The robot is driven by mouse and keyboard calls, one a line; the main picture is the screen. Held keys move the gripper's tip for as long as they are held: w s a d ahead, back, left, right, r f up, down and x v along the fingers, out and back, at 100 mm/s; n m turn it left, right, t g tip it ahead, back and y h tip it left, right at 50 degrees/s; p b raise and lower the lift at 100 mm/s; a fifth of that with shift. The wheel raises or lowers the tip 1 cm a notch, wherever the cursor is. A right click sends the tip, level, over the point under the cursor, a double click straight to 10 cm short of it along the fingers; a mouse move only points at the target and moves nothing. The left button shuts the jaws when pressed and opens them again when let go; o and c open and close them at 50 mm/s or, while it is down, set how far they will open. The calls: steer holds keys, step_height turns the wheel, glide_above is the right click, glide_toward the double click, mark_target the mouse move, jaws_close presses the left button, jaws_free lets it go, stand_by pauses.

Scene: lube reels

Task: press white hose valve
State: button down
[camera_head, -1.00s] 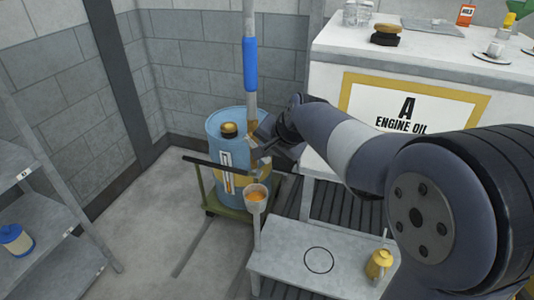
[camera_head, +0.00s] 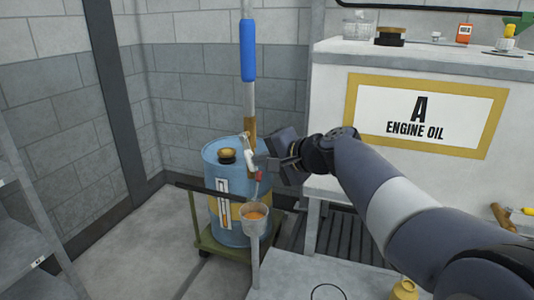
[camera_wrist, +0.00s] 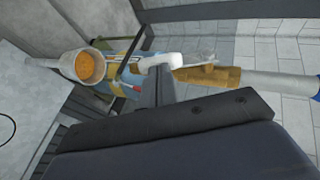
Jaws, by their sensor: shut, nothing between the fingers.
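The white hose valve (camera_head: 250,158) hangs at the lower end of a vertical pipe, below a brown fitting (camera_head: 249,128), in front of the blue drum. A small red piece (camera_head: 258,177) shows just under it. My gripper (camera_head: 264,161) is shut and empty, close to the right of the valve. In the wrist view the white valve (camera_wrist: 165,60) lies right at the shut fingertips (camera_wrist: 158,72), with the brown fitting (camera_wrist: 208,75) to its right. I cannot tell whether the fingers touch the valve.
A cup of orange liquid (camera_head: 254,215) stands on a post below the valve. The blue drum (camera_head: 222,200) sits on a green cart (camera_head: 215,246) with a dark rail. A white cabinet marked ENGINE OIL (camera_head: 425,115) is at the right. A grey shelf (camera_head: 25,225) stands at the left.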

steer(key=shift+w+a+f+y+b, duration=0.1)
steer(key=shift+a+f+y+b, duration=0.2)
steer(key=shift+b, duration=0.7)
steer(key=shift+r, duration=0.1)
steer(key=shift+r+p, duration=0.7)
steer(key=shift+r, duration=0.05)
steer(key=shift+d, duration=0.1)
